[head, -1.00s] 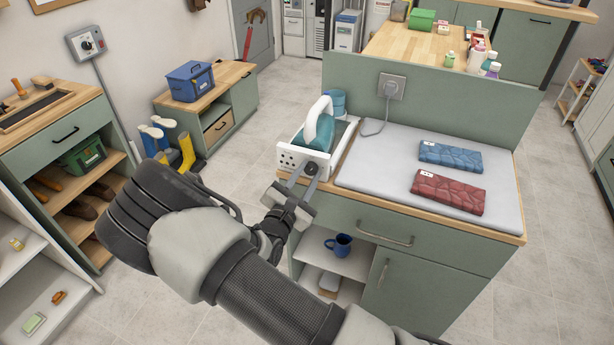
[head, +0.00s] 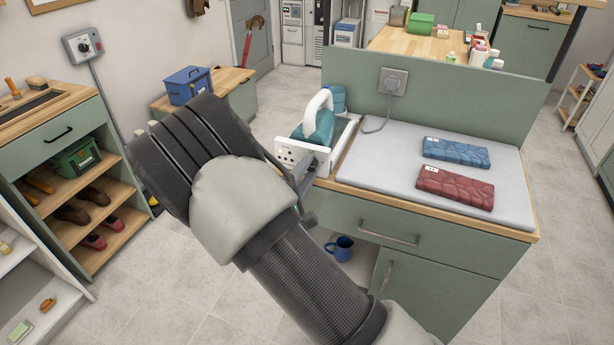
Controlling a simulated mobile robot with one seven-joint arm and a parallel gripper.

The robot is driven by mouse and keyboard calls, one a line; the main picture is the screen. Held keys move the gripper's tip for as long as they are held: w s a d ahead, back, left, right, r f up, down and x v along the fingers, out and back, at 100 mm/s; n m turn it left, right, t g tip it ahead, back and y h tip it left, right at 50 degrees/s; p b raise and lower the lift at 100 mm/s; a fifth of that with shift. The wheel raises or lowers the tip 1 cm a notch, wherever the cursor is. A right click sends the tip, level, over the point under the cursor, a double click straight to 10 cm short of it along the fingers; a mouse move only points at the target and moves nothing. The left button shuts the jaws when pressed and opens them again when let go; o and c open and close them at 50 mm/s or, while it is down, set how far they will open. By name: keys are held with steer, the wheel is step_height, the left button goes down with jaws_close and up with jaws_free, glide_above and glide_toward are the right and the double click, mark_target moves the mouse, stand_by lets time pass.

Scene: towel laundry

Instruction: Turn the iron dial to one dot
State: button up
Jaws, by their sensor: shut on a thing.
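The teal iron with a white handle (head: 318,122) stands in a white holder (head: 290,150) at the left end of the counter. The holder's front panel faces me and shows several dark dots. My gripper (head: 306,166) is at the lower right of this panel, shut on the dial there. The dial itself is hidden by the fingers and my arm, so its setting cannot be read. Most of my gripper is also hidden behind my own wrist.
A grey ironing pad (head: 385,165) lies right of the holder, with a blue folded towel (head: 457,152) and a red folded towel (head: 455,188). A cord runs to a wall socket (head: 393,81). A blue mug (head: 341,248) sits on the shelf below.

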steer(key=shift+m, duration=0.3)
stand_by(0.4)
steer(key=o, duration=1)
steer(key=v, duration=1.7)
steer(key=shift+s, duration=0.2)
